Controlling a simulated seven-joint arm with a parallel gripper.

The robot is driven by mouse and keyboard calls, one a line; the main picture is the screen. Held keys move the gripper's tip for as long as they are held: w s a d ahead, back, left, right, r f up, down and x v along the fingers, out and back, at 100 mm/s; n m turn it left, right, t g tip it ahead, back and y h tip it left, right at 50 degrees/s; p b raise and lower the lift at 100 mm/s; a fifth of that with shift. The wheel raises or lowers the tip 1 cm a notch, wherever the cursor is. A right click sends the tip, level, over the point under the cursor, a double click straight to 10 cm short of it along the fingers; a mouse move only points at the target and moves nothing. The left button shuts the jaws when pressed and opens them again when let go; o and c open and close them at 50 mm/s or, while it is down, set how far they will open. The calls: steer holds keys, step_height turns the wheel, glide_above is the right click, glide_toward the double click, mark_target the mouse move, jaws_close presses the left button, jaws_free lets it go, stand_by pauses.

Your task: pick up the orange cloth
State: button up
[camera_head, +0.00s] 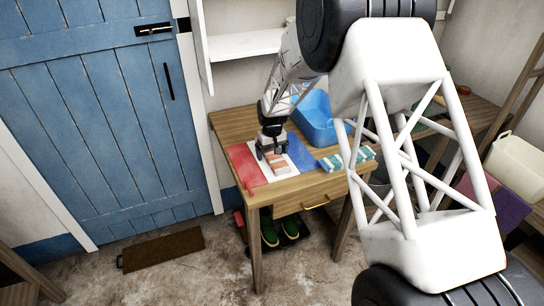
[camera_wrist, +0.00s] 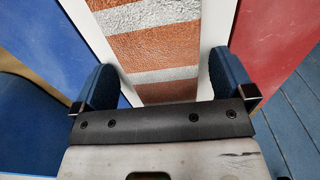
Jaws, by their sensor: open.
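The orange cloth (camera_wrist: 155,47) has pale grey stripes and lies flat on the white middle band of a red, white and blue mat (camera_head: 243,167). In the head view the cloth (camera_head: 279,167) shows partly, just in front of my gripper (camera_head: 271,153). In the wrist view my gripper (camera_wrist: 162,72) is open, with one blue-tipped finger on each side of the cloth. The cloth lies between the fingers but is not clamped. I cannot tell the exact height of the fingertips above the mat. The near end of the cloth is hidden by the gripper body.
The mat lies on a wooden table (camera_head: 232,127). A blue tub (camera_head: 318,122) stands behind it to the right. A folded teal and white striped cloth (camera_head: 335,164) lies by the table's front edge. Green boots (camera_head: 268,228) stand below. A blue door (camera_head: 95,110) is at left.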

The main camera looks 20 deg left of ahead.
steer(key=c, duration=1)
steer(key=shift+r, duration=0.15)
steer(key=shift+r, duration=1.4)
steer(key=shift+s+d+r, duration=0.15)
steer(key=shift+r, duration=0.15)
steer(key=s+d, duration=0.3)
steer(key=s, duration=0.1)
steer(key=s+d+r, duration=0.1)
steer(key=s+d, duration=0.2)
steer(key=s, duration=0.1)
steer(key=s+d, duration=0.2)
steer(key=s, duration=0.3)
steer(key=shift+d+r, duration=0.15)
steer(key=shift+d, duration=0.25)
